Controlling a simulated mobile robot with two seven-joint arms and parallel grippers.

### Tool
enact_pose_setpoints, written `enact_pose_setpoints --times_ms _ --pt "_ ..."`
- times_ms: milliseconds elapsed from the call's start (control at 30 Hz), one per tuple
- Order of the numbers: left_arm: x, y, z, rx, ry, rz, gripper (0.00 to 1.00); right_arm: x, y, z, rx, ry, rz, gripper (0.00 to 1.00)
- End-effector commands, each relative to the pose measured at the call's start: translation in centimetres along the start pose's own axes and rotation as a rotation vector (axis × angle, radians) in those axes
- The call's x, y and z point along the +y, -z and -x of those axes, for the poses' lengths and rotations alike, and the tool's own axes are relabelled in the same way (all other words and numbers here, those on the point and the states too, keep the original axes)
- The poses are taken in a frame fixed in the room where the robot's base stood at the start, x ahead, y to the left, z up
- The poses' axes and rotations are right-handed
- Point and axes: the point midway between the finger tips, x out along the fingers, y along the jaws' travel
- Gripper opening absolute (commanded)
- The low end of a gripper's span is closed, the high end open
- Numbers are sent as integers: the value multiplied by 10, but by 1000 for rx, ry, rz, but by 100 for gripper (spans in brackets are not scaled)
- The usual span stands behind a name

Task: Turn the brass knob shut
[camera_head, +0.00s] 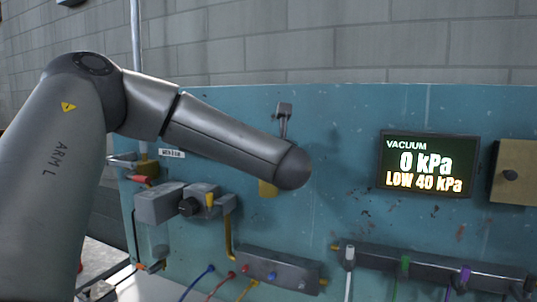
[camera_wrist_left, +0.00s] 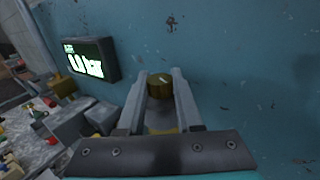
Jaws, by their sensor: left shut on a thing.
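The brass knob (camera_wrist_left: 160,88) shows in the left wrist view, on the blue panel, with a pale mark on its face. My left gripper (camera_wrist_left: 163,78) is shut on it, one grey finger at each side. In the head view my left arm reaches across from the left, and its rounded wrist hides the gripper and the knob. A small brass part (camera_head: 267,188) shows just below the wrist; I cannot tell whether it belongs to the knob. My right gripper is in neither view.
A vacuum display (camera_head: 430,163) reads 0 kPa and LOW 40 kPa. A lit display (camera_wrist_left: 90,58) shows in the wrist view. Below my arm are a grey valve block (camera_head: 165,205) and a manifold (camera_head: 265,270) with coloured hoses. The panel between wrist and vacuum display is clear.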

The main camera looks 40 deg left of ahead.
Motion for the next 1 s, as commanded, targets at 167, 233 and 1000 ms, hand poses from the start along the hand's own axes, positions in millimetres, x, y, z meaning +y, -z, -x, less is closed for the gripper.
enact_pose_setpoints --times_ms 167,233,1000 --pt "-2 3 0 2 -152 -4 0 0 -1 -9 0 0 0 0" --pt "-2 3 0 4 -206 -4 0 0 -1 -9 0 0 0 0" --pt "0 2 0 8 -448 -2 0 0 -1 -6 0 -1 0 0"
